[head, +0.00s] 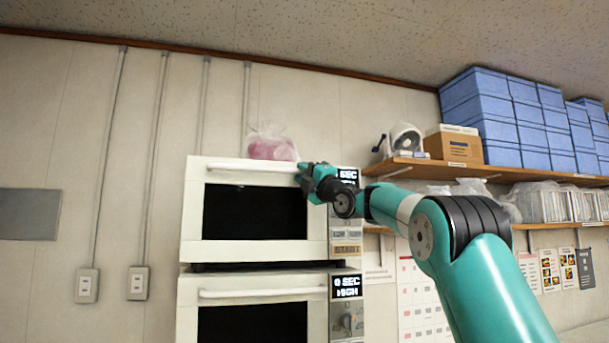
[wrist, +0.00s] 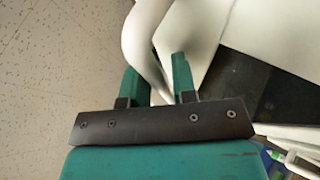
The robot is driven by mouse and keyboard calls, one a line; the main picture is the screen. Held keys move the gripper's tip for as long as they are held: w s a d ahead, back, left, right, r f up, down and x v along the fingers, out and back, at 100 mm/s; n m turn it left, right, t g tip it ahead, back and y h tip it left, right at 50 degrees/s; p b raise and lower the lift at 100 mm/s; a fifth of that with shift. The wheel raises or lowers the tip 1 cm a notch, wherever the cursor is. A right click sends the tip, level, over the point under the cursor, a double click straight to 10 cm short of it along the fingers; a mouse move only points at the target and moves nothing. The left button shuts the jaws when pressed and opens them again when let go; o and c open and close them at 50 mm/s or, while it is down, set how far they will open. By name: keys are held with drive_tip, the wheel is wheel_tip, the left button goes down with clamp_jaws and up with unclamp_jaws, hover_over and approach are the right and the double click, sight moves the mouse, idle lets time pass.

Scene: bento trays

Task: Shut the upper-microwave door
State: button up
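The upper microwave (head: 345,228) stands on a second microwave. Its white-framed door (head: 255,251) with a dark window looks flush or nearly flush with the front; I cannot tell whether a small gap is left. Its white handle (head: 245,167) runs along the door's top. My gripper (head: 312,178) is at the handle's right end. In the wrist view, the curved white handle (wrist: 148,45) passes between the two green fingers of my gripper (wrist: 156,72). The fingers are apart, but whether they clamp the handle is unclear.
The lower microwave (head: 345,320) is directly below. A pink bag (head: 270,145) sits on top of the upper one. To the right, a wall shelf (head: 430,169) holds a cardboard box (head: 453,148) and blue boxes (head: 490,105).

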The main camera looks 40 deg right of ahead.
drive_tip(key=b+v, duration=1.2)
drive_tip(key=v, duration=0.5)
drive_tip(key=shift+r, duration=0.25)
drive_tip(key=w+a+f+m+g+y, duration=0.25)
drive_tip(key=a+f+m+g, duration=0.6)
drive_tip(key=a+f, duration=1)
drive_tip(key=s+a+f+m+g, duration=0.2)
drive_tip(key=s+a+f+g, duration=0.2)
drive_tip(key=a+f, duration=0.45)
drive_tip(key=s+a+f+m+g+h, duration=0.1)
drive_tip(key=s+f+g, duration=0.4)
drive_tip(key=s+f, duration=0.5)
drive_tip(key=s+a+f+m+g+h, duration=0.1)
drive_tip(key=s+a+f+m+g, duration=0.3)
drive_tip(key=s+f, duration=0.7)
drive_tip(key=s+a+g, duration=0.1)
drive_tip(key=s+g, duration=0.1)
drive_tip(key=s, duration=0.2)
drive_tip(key=shift+s+f, duration=0.25)
drive_tip(key=shift+s, duration=0.05)
drive_tip(key=shift+a+g, duration=0.1)
drive_tip(key=shift+g, duration=0.15)
